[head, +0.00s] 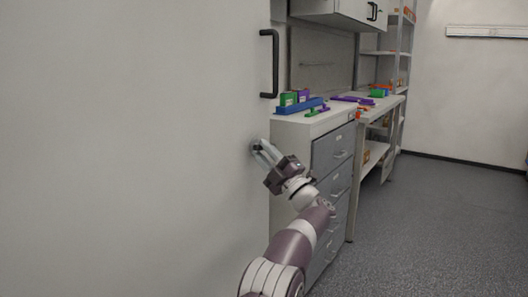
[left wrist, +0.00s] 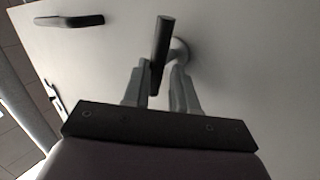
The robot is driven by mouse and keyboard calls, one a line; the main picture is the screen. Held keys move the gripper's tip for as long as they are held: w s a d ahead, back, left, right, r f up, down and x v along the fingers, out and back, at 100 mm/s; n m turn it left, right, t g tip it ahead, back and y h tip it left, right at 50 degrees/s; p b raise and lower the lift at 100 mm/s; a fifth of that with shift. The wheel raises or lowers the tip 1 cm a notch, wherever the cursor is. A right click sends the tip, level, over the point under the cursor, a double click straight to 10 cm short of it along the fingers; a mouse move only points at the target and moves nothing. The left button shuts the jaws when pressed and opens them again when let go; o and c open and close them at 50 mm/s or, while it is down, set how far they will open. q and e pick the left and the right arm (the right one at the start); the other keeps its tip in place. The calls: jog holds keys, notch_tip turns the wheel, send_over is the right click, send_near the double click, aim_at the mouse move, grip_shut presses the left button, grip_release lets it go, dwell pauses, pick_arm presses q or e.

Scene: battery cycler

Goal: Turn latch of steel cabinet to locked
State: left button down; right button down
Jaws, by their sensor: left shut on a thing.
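The steel cabinet (head: 130,150) is a large pale door face filling the left of the head view. Its black bar handle (head: 268,63) is near the door's right edge; it also shows at upper left in the left wrist view (left wrist: 70,21). My left gripper (head: 258,148) reaches the door below the handle. In the left wrist view its two fingers (left wrist: 158,85) are shut on the latch, a dark bar (left wrist: 163,42) on a round grey base. In the head view the fingers mostly hide the latch. My right gripper is not in view.
A drawer unit (head: 335,148) with grey fronts stands right of the cabinet, close to my left arm. Green boxes (head: 289,99) and a blue tray (head: 300,106) lie on top. A bench and shelves (head: 392,65) stand behind. The floor (head: 440,220) at right is clear.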

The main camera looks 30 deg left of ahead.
pick_arm(q)
jog(key=shift+w+n+g+y+p, duration=0.15)
jog(key=shift+n+g+y+p, duration=0.25)
jog(key=shift+n+g+p, duration=1.25)
jog(key=shift+n+g+b, duration=0.25)
jog(key=shift+n+b, duration=0.2)
jog(key=shift+n, duration=0.3)
jog(key=c, duration=1.2)
grip_release()
jog(key=shift+f, duration=0.1)
jog(key=v, duration=1.2)
jog(key=shift+d+f+p, duration=0.15)
jog(key=shift+d+p, duration=0.15)
